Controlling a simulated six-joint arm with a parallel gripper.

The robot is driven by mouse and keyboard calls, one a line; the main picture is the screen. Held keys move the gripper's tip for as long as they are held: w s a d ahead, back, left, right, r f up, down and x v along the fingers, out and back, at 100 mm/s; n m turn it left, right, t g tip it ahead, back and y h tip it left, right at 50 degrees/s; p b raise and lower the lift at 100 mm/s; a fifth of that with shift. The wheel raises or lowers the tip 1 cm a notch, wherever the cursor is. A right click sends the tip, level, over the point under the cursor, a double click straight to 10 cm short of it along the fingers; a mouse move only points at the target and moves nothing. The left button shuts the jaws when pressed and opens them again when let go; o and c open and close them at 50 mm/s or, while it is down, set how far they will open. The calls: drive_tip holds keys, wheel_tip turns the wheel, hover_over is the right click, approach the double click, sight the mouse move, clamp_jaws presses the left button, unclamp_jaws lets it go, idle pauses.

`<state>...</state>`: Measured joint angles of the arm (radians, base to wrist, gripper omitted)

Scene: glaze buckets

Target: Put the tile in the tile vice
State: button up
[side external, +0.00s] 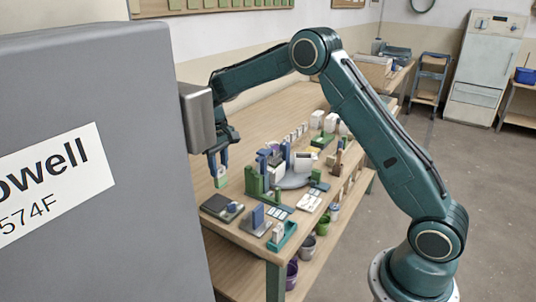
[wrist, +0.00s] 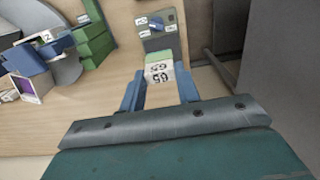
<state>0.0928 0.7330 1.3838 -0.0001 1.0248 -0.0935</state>
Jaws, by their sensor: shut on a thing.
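My gripper (side external: 218,172) points down over the near left part of the bench, its blue fingers shut on a tile (side external: 220,182). In the wrist view my gripper (wrist: 160,80) has a finger on each side of the tile (wrist: 159,72), which shows a green part and a white part with the number 65. The tile is held above the bench. A dark grey plate with small blue and white parts (side external: 213,204) lies below and in front of it; it looks like the grey fixture in the wrist view (wrist: 158,42). I cannot tell for certain whether this is the tile vice.
Green blocks (side external: 254,180) stand right of my gripper. A blue upright piece on a grey base (side external: 258,216) and a teal tray (side external: 283,238) are near the front edge. A large grey cabinet (side external: 90,150) hides the left side. Buckets (side external: 308,247) sit below.

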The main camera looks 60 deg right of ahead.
drive_tip(key=s, duration=1.1)
drive_tip(key=shift+s, duration=0.2)
drive_tip(key=shift+f, duration=0.3)
drive_tip(key=shift+f, duration=3.9)
drive_tip(key=shift+f, duration=0.35)
drive_tip(key=o, duration=1.1)
drive_tip(key=shift+r, duration=0.15)
wheel_tip(320, 180, up, 7)
